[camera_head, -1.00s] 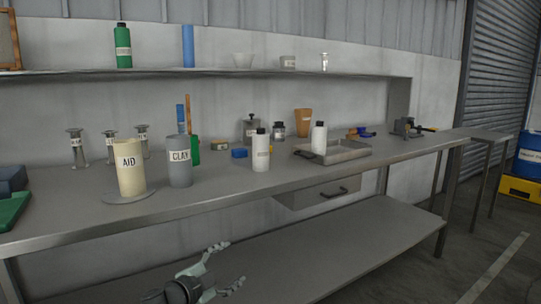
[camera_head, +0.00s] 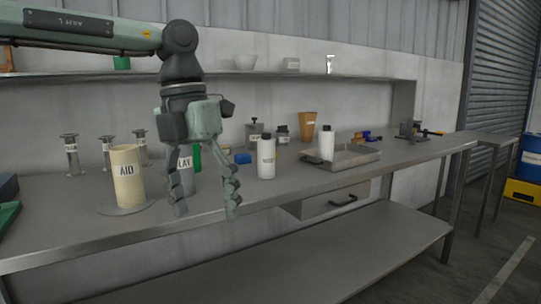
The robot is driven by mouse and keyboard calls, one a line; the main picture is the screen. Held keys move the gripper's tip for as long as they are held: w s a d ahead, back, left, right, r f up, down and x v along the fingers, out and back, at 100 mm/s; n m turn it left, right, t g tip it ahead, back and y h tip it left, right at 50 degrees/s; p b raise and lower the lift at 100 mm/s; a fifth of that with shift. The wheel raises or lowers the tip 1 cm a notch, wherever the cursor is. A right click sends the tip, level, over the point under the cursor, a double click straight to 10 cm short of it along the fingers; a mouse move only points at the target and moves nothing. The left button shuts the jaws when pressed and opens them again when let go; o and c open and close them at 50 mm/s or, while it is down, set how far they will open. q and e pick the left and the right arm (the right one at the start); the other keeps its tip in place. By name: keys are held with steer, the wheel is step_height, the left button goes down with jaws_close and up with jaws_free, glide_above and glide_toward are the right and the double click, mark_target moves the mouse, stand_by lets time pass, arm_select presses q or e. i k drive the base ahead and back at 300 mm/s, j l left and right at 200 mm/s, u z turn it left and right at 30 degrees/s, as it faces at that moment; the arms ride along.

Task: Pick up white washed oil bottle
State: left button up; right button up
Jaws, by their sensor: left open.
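Two white bottles with dark caps show in the head view. One white bottle (camera_head: 266,160) stands upright on the bench, and its label is too small to read. The other white bottle (camera_head: 326,145) stands at the metal tray (camera_head: 352,156) further right. I cannot tell which one is the washed oil bottle. My left gripper (camera_head: 207,211) points down with its fingers apart and nothing between them. It is in front of the bench, left of the nearer white bottle and apart from it, and partly hides the grey CLAY container (camera_head: 186,163). My right gripper is not in view.
A cream AID container (camera_head: 127,177) stands on a round plate left of my gripper. Several small metal stands (camera_head: 71,154) are behind it. A brown cup (camera_head: 307,126) and a blue block (camera_head: 243,158) are further back. The lower shelf (camera_head: 330,245) is bare.

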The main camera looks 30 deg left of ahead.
mark_target(265, 144)
steer(key=i+j, duration=0.2)
steer(key=i, duration=0.2)
steer(key=i+j, duration=0.2)
steer(key=i, duration=0.2)
steer(key=i+j, duration=0.2)
steer(key=i, duration=0.2)
steer(key=i+j, duration=0.2)
steer(key=i, duration=0.2)
